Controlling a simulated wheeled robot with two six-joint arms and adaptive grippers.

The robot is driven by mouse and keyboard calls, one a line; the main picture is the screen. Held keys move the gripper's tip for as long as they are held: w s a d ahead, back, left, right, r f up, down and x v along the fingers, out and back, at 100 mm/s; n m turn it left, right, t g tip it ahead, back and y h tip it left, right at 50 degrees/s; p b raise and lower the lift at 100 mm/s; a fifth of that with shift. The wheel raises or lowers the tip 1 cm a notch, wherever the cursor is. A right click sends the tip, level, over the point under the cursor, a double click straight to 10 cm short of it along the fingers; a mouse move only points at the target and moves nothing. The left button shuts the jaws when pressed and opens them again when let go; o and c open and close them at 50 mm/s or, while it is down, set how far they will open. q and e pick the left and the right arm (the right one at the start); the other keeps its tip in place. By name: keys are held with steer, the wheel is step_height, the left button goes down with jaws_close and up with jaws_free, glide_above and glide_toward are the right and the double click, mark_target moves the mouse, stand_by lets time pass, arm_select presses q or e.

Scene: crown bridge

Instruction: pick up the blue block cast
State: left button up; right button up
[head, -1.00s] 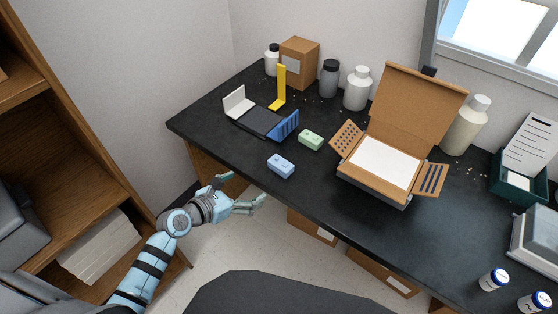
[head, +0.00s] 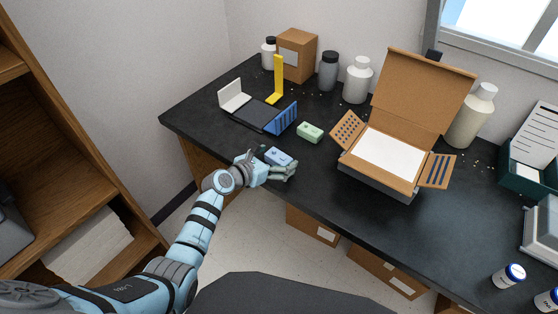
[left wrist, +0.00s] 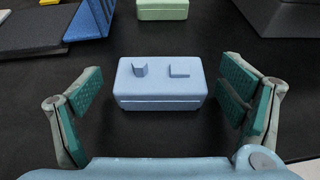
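The blue block cast (head: 279,156) lies on the black table near its front edge. In the left wrist view the blue block cast (left wrist: 161,84) sits midway between the fingers, with two small raised shapes on its top. My left gripper (head: 272,161) is at the block in the head view. In the left wrist view my left gripper (left wrist: 160,104) is open, one finger on each side of the block, with gaps on both sides. The block rests on the table. My right gripper is not in view.
A green block cast (head: 310,132) lies just behind the blue one. A hinged black, white and blue stand (head: 258,114) is behind left, with a yellow bracket (head: 278,82). An open cardboard box (head: 372,150) stands to the right. Bottles line the back.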

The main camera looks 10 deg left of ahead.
arm_select(q)
steer(key=c, duration=1.2)
steer(key=shift+r, duration=0.15)
